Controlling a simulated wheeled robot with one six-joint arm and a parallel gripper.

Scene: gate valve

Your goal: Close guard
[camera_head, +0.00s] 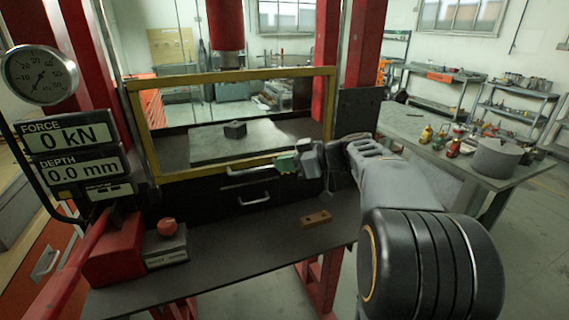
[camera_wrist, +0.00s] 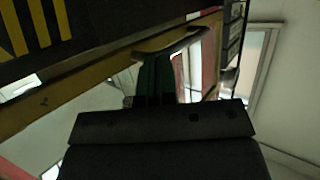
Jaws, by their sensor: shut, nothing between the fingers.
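The guard (camera_head: 190,172) is a yellow rectangular frame around a clear pane, standing between me and the press bed. A pale bar handle (camera_head: 246,172) sits at its lower edge. My gripper (camera_head: 284,163), with green fingertips, is shut and empty by the lower bar, just right of this handle. My wrist hides part of the guard's lower right corner.
A drawer handle (camera_head: 254,200) is below the guard. A wooden piece (camera_head: 316,219) and a red-knobbed box (camera_head: 167,245) stand on the front shelf. Red columns flank the press.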

